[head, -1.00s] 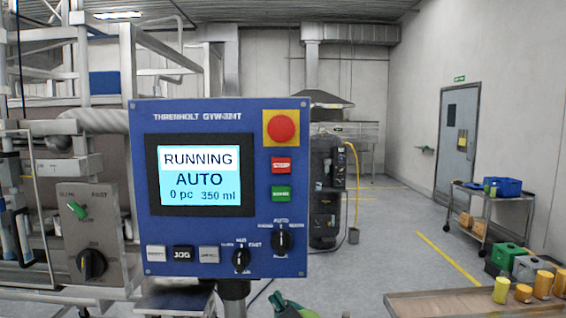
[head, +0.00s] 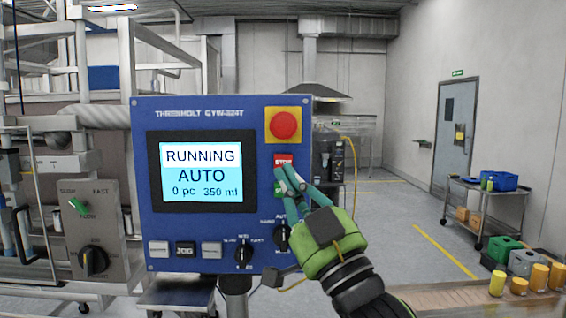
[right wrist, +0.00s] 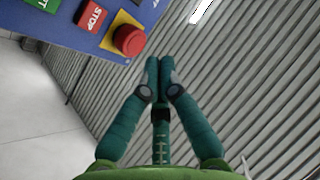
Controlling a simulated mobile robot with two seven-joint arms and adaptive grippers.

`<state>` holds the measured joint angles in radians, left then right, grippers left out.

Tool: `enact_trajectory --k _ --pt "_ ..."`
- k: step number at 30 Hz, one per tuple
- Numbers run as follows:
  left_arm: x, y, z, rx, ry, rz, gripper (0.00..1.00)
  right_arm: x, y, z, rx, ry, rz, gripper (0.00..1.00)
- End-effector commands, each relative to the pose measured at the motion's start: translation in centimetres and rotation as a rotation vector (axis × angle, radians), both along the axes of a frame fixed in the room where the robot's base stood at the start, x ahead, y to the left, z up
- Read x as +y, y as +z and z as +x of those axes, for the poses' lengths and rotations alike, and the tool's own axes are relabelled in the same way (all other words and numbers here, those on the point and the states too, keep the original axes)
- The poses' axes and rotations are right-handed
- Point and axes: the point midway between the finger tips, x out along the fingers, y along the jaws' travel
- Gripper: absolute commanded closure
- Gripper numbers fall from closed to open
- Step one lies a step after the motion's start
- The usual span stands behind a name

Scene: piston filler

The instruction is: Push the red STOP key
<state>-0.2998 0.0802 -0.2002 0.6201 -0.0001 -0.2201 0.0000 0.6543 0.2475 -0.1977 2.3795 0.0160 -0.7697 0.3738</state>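The red STOP key (head: 283,159) is on the right side of the blue control panel (head: 145,225), below the round red button on its yellow plate. My right gripper (head: 281,173) is in front of the panel, its fingertips over the lower edge of the STOP key. Whether they touch it, I cannot tell. In the right wrist view the fingers (right wrist: 159,62) are closed together and empty, and the STOP key (right wrist: 92,15) shows up and left of them. The screen (head: 202,200) reads RUNNING, AUTO, 0 pc, 350 ml. My left gripper is not in view.
The red mushroom button (head: 283,124) is close above the STOP key. The green key (head: 277,190) below is partly covered by my fingers. Black rotary knobs (head: 244,252) and a row of keys (head: 185,249) line the panel's lower part.

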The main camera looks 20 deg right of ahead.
Motion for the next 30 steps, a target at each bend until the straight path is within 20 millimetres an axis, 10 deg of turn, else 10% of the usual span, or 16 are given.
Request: enact_trajectory --k 30 --pt "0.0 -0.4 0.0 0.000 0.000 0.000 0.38 -2.4 0.0 8.4 0.003 -0.002 0.000 1.00"
